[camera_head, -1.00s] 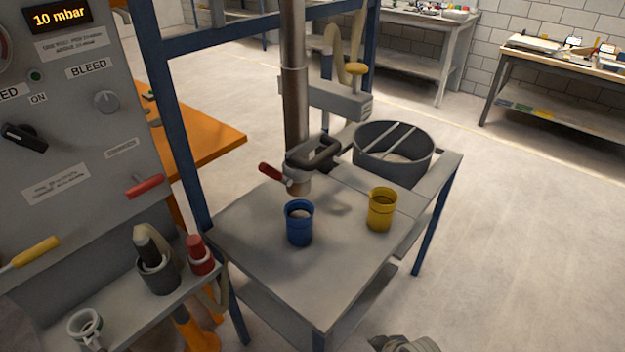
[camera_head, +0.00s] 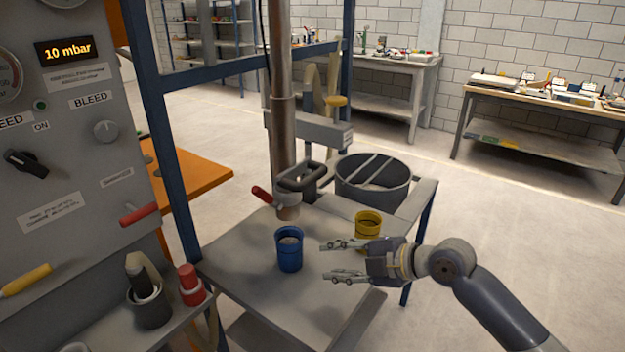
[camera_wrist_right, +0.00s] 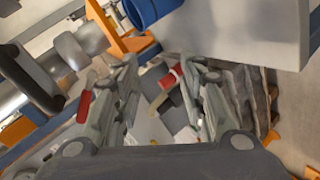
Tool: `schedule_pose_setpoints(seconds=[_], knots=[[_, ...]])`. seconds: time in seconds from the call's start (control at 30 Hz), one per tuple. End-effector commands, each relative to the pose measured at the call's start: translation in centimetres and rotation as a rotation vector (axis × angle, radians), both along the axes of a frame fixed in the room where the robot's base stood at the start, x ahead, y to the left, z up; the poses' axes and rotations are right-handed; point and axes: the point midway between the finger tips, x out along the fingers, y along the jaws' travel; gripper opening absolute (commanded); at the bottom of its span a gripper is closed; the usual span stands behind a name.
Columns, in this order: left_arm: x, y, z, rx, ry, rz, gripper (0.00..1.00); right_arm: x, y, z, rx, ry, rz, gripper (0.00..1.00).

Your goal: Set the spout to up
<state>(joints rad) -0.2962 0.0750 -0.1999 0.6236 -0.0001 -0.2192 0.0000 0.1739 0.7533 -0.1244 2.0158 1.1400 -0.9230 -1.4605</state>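A vertical metal pipe (camera_head: 281,125) comes down over the grey table, with a short outlet (camera_head: 288,208) at its lower end. A red lever (camera_head: 262,195) sticks out to the left there and a dark loop handle (camera_head: 302,177) to the right. I cannot tell for certain which part is the spout. My right gripper (camera_head: 327,262) is open and empty above the table, right of the blue cup and in front of the yellow cup. In the right wrist view my fingers (camera_wrist_right: 160,80) are apart, with the red lever (camera_wrist_right: 83,106) beyond the left finger. My left gripper is not in view.
A blue cup (camera_head: 290,250) and a yellow cup (camera_head: 368,226) stand on the grey table (camera_head: 245,270). A round bin (camera_head: 365,196) stands behind. A control panel (camera_head: 75,130) is at the left, and a blue frame post (camera_head: 172,165) stands between it and the pipe.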

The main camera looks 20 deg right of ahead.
Motion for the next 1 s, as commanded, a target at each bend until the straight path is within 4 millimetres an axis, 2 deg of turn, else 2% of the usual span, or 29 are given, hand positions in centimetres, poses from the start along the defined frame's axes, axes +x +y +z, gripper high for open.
schedule_pose_setpoints(seconds=[0.03, 0.1, 0.2, 0.33, 0.4, 0.57, 1.0], knots=[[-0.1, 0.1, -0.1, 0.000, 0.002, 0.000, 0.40, 1.6, -1.3, 3.3, -0.034, -0.098, 0.032, 0.38], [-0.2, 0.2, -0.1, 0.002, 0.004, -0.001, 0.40, 2.9, -2.5, 7.1, -0.068, -0.218, 0.073, 0.38], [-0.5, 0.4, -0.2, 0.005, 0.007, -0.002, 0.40, 4.1, -4.0, 11.6, -0.107, -0.351, 0.104, 0.38], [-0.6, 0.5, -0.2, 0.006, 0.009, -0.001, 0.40, 4.8, -5.0, 14.7, -0.133, -0.443, 0.118, 0.38], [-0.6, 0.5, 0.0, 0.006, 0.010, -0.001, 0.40, 5.0, -5.0, 15.4, -0.137, -0.461, 0.120, 0.38], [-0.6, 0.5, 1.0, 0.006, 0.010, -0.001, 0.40, 6.4, -4.0, 15.4, -0.135, -0.465, 0.121, 0.38], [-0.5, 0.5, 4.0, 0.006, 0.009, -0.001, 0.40, 12.2, 0.6, 13.6, -0.135, -0.460, 0.120, 0.38]])
